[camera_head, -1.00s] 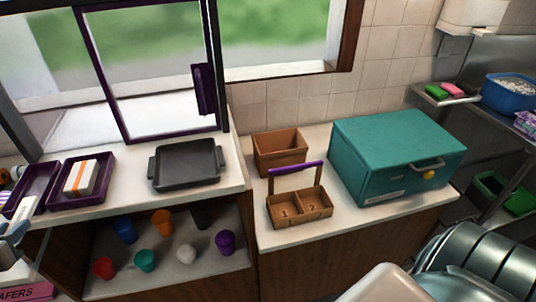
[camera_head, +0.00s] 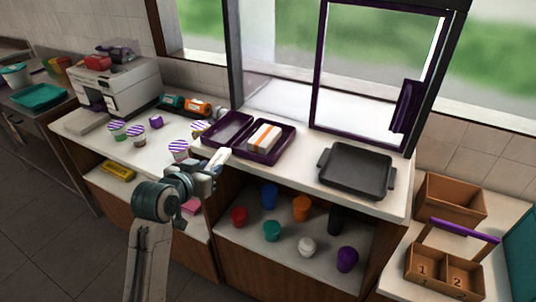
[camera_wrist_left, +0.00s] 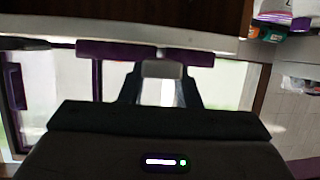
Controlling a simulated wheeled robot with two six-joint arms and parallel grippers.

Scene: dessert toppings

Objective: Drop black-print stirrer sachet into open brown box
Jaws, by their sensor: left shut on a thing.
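My left gripper (camera_head: 211,170) is in front of the counter near the purple trays and is shut on a small white sachet (camera_head: 219,158). In the left wrist view the sachet (camera_wrist_left: 162,70) shows pale between the two fingers of the gripper (camera_wrist_left: 160,92). Its print cannot be made out. The open brown box (camera_head: 449,199) stands on the right-hand counter, well to the right of the gripper. Its inside is only partly visible. My right gripper is not in view.
A purple tray (camera_head: 292,139) holds a white box with an orange stripe (camera_head: 264,136). A dark tray (camera_head: 356,170) lies between the gripper and the brown box. A divided caddy (camera_head: 446,288) with a purple handle stands before the brown box. Several cups sit on the shelf below.

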